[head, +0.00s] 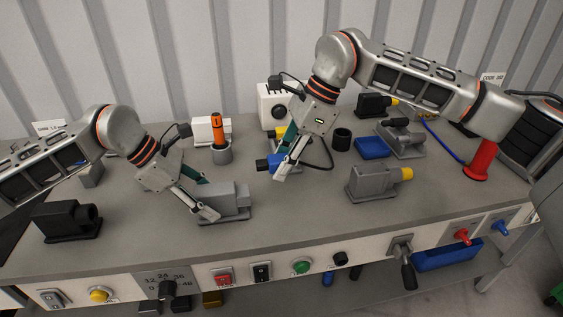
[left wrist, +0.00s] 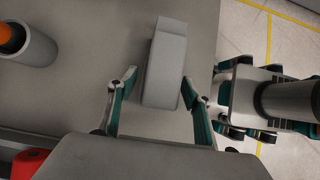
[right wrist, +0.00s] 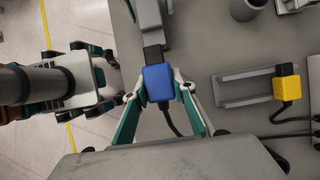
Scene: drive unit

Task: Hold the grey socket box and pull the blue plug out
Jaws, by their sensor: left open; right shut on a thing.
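The grey socket box (head: 232,203) sits on the bench, left of centre. My left gripper (head: 206,197) is open at its left end. In the left wrist view the box (left wrist: 167,62) lies between the spread fingers, with gaps at its sides. My right gripper (head: 279,166) is shut on the blue plug (head: 263,166), behind and right of the box. In the right wrist view the plug (right wrist: 158,84) is between the fingertips. Its black nose (right wrist: 153,53) points at a grey part above; I cannot tell whether they touch. A black cable trails from the plug.
An orange-topped grey cylinder (head: 217,151) stands behind the box. A yellow plug in a grey holder (right wrist: 289,88) lies beside the blue plug. A black cup (head: 342,139), a blue block (head: 372,148) and a grey unit (head: 371,183) are to the right.

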